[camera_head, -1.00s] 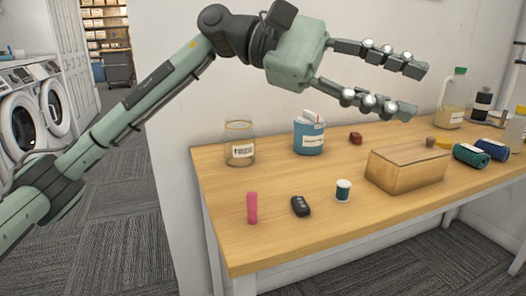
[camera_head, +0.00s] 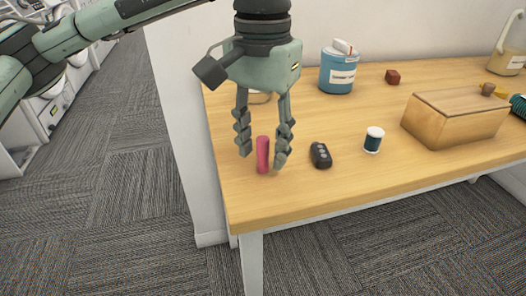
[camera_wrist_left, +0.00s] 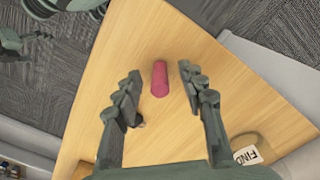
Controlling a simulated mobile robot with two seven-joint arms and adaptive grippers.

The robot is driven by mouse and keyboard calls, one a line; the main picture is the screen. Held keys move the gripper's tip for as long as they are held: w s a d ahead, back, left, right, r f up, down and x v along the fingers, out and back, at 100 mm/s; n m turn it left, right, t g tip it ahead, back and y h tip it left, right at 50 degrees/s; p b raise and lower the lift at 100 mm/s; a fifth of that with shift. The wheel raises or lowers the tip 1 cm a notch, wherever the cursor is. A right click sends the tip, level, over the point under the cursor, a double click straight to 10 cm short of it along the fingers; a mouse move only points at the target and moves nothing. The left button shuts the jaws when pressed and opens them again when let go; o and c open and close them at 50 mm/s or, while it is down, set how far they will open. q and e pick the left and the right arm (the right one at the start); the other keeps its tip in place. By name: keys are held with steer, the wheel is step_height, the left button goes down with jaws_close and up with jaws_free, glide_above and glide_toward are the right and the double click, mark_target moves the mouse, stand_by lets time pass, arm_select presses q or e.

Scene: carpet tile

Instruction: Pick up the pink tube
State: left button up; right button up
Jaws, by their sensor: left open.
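The pink tube (camera_head: 262,155) stands upright near the left front corner of the wooden table. My left gripper (camera_head: 261,158) points down over it, open, with one finger on each side of the tube in the head view. In the left wrist view the pink tube (camera_wrist_left: 160,79) shows between the spread fingers of my left gripper (camera_wrist_left: 160,88), with gaps on both sides. The fingers do not grip it. My right gripper is not in view.
A black key fob (camera_head: 320,155) lies just right of the fingers.

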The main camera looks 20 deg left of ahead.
arm_select(q)
steer(key=shift+f, duration=0.75)
steer(key=shift+c, duration=0.6)
steer(key=c, duration=0.7)
steer(key=shift+c, duration=0.2)
